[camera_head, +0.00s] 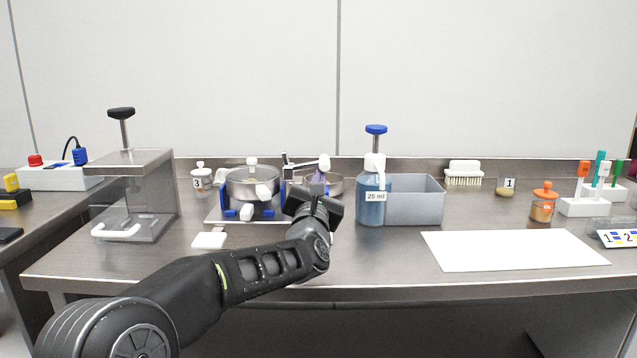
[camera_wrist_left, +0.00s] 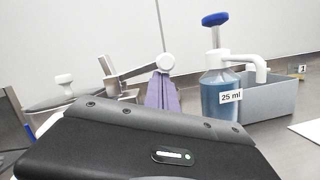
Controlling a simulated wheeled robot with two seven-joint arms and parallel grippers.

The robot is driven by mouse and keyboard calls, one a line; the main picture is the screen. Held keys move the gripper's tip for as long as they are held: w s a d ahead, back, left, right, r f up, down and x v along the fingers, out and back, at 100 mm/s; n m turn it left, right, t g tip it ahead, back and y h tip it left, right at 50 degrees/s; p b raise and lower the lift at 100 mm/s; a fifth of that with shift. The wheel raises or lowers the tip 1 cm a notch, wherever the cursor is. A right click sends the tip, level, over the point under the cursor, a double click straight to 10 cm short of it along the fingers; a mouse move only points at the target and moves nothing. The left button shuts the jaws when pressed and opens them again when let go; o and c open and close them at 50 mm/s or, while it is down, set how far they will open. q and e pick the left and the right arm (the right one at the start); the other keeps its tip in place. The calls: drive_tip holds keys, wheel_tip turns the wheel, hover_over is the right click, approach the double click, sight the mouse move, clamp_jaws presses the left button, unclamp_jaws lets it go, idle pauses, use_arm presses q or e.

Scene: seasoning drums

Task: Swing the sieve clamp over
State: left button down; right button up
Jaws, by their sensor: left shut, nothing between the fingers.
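A round metal sieve drum (camera_head: 252,184) with a white knob on its lid sits in a blue-footed holder, left of centre in the head view. White knobs stick out at its front. To its right, a metal lever with a white rounded end (camera_head: 324,162) stands above a shallow metal bowl (camera_head: 335,183). In the left wrist view the lever's white end (camera_wrist_left: 166,62) is above a purple piece (camera_wrist_left: 162,93). I cannot tell which part is the sieve clamp.
A blue pump bottle marked 25 ml (camera_head: 371,207) stands close to the right of my left gripper, beside a grey bin (camera_head: 418,203). A clear box with a press handle (camera_head: 150,190) stands at left. A white mat (camera_head: 512,250) lies at right. A small white pad (camera_head: 209,240) lies in front.

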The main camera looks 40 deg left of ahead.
sight(318, 164)
use_arm(q)
drive_tip(key=shift+r+n, duration=0.15)
drive_tip(key=shift+n, duration=0.15)
use_arm(e)
drive_tip(key=shift+w+d+f, duration=0.1)
drive_tip(key=shift+f, duration=0.3)
